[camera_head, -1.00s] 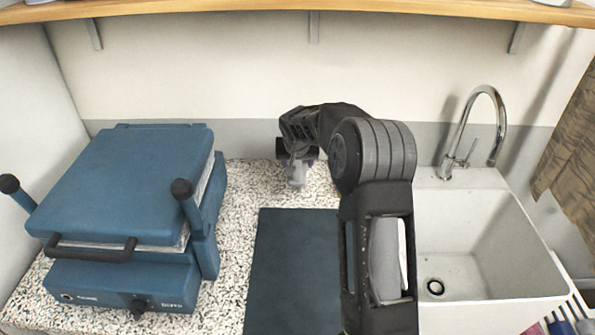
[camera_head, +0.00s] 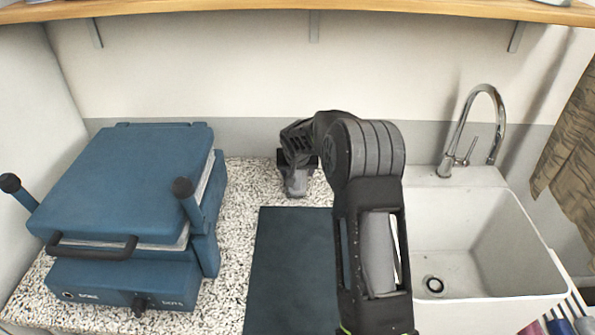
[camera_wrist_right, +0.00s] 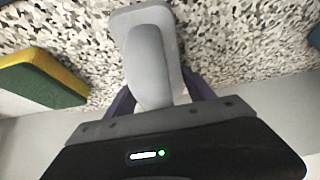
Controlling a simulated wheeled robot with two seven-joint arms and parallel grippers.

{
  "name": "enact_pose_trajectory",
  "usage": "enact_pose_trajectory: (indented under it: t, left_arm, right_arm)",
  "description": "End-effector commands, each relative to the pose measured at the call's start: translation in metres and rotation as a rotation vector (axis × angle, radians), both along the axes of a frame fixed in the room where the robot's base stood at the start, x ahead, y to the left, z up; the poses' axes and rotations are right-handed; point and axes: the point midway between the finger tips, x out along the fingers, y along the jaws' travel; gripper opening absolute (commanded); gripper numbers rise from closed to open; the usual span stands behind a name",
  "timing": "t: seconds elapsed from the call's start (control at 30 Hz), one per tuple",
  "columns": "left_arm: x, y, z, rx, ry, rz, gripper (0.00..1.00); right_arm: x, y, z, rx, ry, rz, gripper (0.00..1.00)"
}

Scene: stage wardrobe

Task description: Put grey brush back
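The grey brush (camera_wrist_right: 150,60) has a rounded handle on a flat, pale base. In the right wrist view it sits between the dark purple fingers of my right gripper (camera_wrist_right: 160,98), which appear closed against the sides of its handle. In the head view the brush (camera_head: 296,184) shows below the gripper at the back of the speckled counter. I cannot tell whether its base touches the counter. My left gripper is not in view.
A sponge-like green and yellow block (camera_wrist_right: 45,75) lies on the counter. A blue press-like machine (camera_head: 125,185) stands left, a dark blue mat (camera_head: 285,270) lies in front, and a white sink (camera_head: 465,225) with a tap (camera_head: 480,125) is right. A wooden shelf (camera_head: 300,10) runs above.

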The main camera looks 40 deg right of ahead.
Motion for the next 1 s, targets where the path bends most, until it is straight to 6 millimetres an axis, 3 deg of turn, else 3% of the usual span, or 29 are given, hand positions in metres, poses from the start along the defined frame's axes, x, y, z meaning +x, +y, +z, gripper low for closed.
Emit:
enact_pose_trajectory:
  t: [0.17,0.57,0.77,1.0]
  left_arm:
    - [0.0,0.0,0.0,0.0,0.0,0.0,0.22]
    - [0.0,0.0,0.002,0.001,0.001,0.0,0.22]
    - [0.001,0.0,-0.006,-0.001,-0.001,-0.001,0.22]
    - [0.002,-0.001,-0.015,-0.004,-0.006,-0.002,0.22]
  right_arm:
    - [0.0,0.0,0.0,0.001,0.0,0.001,0.78]
    - [-0.001,0.002,0.005,0.0,-0.001,0.001,0.78]
    - [-0.012,0.012,0.03,0.001,-0.006,0.003,0.78]
    - [-0.032,0.028,0.073,0.0,-0.005,0.003,0.78]
